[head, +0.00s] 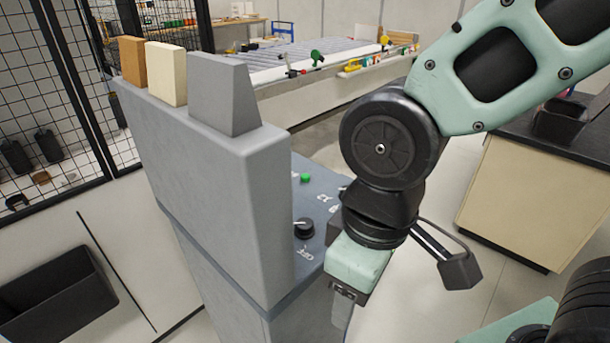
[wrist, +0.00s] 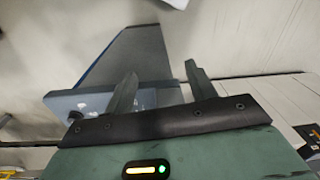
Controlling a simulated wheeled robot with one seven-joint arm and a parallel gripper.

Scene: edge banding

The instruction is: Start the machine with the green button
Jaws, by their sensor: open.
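The green button (head: 305,178) is a small raised button on the blue-grey sloping control panel (head: 312,198) of the grey machine (head: 225,165). A black rotary knob (head: 304,228) sits nearer me on the same panel, with white lettering beside it. My gripper (head: 342,310) points down at the panel's near right edge, apart from the button. In the wrist view my gripper's two fingers (wrist: 160,73) are spread with nothing between them. The panel (wrist: 62,102) shows behind them; I cannot make out the green button there. My arm hides the panel's right part.
A grey wedge block (head: 222,92), a cream block (head: 166,72) and a brown block (head: 132,62) stand on the machine's top. A beige cabinet (head: 520,195) is at right, a cluttered worktable (head: 330,110) behind. A mesh fence (head: 55,90) borders the left. Open floor lies between machine and cabinet.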

